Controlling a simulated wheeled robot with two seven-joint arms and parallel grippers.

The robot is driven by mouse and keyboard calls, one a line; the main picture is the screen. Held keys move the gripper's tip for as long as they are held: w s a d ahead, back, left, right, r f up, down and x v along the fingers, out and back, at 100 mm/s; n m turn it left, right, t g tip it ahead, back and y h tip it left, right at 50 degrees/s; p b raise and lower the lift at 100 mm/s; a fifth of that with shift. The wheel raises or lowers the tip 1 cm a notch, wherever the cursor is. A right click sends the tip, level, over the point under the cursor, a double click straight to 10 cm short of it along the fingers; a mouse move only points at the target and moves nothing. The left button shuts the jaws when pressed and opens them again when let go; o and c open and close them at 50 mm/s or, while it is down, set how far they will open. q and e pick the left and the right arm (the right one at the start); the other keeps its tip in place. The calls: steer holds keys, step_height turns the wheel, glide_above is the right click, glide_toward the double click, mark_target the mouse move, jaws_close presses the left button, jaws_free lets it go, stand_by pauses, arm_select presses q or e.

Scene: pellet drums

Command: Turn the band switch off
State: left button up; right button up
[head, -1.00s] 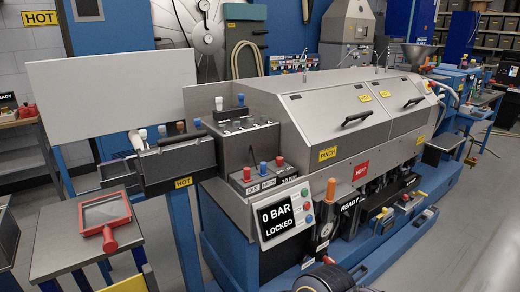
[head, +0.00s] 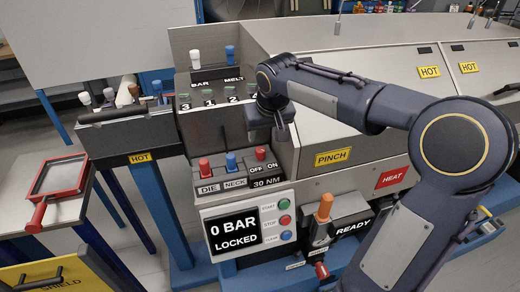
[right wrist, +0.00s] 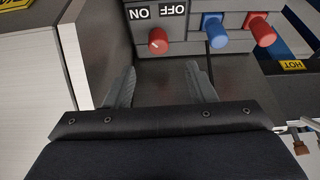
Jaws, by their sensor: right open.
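The red knob (head: 261,153) with OFF and ON labels sits on the grey control box, right of the red DIE knob (head: 204,166) and the blue NECK knob (head: 231,161). In the right wrist view this switch knob (right wrist: 158,40) has upside-down ON and OFF labels (right wrist: 158,12) beside it. Its exact setting is too small to tell. My right gripper (head: 280,128) is above and just behind the switch, pointing down. In the wrist view its two fingers (right wrist: 162,82) are spread and empty, with the knob beyond them, apart. My left gripper is not in view.
The panel reading 0 BAR LOCKED (head: 236,232) is below the switch. A raised box with BAR and MELT knobs (head: 215,72) stands behind it, close to my gripper. Hot-marked covers (head: 420,60) fill the right. A red-framed tray (head: 58,177) is at left.

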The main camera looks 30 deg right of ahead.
mark_target(260, 149)
steer(key=x, duration=1)
steer(key=shift+w+d+f, duration=0.1)
steer(key=shift+f, duration=0.25)
steer(key=shift+c, duration=0.4)
steer(key=c, duration=0.9)
steer(key=m+h+b, duration=0.1)
steer(key=m+b, duration=0.2)
steer(key=b, duration=0.1)
steer(key=shift+f, duration=0.2)
steer(key=m+g+h+b, duration=0.1)
steer(key=m, duration=0.2)
steer(key=shift+r+b, duration=0.1)
steer(key=shift+b, duration=0.25)
steer(key=shift+r+m+g+h, duration=0.1)
steer(key=shift+m+g+h, duration=0.2)
steer(key=shift+m, duration=0.6)
steer(key=m, duration=0.2)
steer(key=shift+m+g+h+b, duration=0.3)
steer(key=shift+m+g+b, duration=0.05)
steer(key=shift+m+g, duration=0.05)
steer(key=m+g, duration=0.1)
steer(key=m, duration=0.1)
steer(key=m+g+p, duration=0.1)
steer(key=m, duration=0.2)
steer(key=shift+r, duration=0.1)
steer(key=shift+m, duration=0.3)
